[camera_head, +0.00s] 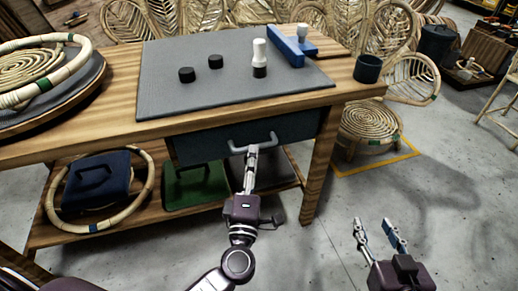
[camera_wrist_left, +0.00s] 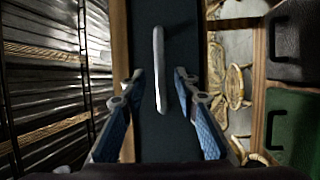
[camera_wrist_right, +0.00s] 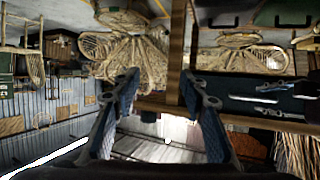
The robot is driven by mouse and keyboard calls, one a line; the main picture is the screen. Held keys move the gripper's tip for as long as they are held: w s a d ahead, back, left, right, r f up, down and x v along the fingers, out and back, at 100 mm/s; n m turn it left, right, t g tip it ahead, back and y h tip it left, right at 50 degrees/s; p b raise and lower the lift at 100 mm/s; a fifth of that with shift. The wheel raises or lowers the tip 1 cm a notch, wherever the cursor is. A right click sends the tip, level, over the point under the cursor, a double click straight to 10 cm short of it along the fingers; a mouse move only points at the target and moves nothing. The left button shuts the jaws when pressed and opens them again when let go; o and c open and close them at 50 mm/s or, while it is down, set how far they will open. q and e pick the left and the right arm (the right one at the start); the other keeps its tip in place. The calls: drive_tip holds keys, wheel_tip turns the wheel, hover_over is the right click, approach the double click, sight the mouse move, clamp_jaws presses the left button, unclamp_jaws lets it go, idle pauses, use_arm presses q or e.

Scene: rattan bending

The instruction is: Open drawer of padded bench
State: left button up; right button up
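The bench (camera_head: 110,105) has a wooden top with a grey pad (camera_head: 215,85). Its dark drawer front (camera_head: 300,127) sits under the top and looks shut. A light metal handle (camera_head: 268,137) is on the drawer front; it also shows in the left wrist view (camera_wrist_left: 158,60). My left gripper (camera_head: 251,155) is at the handle. In the left wrist view its open fingers (camera_wrist_left: 158,85) lie on either side of the handle bar, with gaps visible; contact is not visible. My right gripper (camera_head: 378,230) is open and empty, over the floor right of the bench.
On the pad are two black pucks (camera_head: 187,75), a white-topped peg (camera_head: 259,55) and a blue block (camera_head: 285,45). A dark cup (camera_head: 367,68) stands at the right corner. The lower shelf holds a blue case (camera_head: 97,182) and green case (camera_head: 190,190). Floor in front is clear.

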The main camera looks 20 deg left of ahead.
use_arm(q)
drive_tip(key=shift+x, duration=2.15)
use_arm(e)
drive_tip(key=shift+w+a+r+t, duration=0.2)
drive_tip(key=shift+w+r+t, duration=0.1)
drive_tip(key=shift+r, duration=0.35)
drive_tip(key=shift+w+a+r+t, duration=0.15)
drive_tip(key=shift+w+r+t, duration=0.15)
drive_tip(key=shift+r, duration=0.3)
use_arm(q)
drive_tip(key=shift+c, duration=0.6)
clamp_jaws()
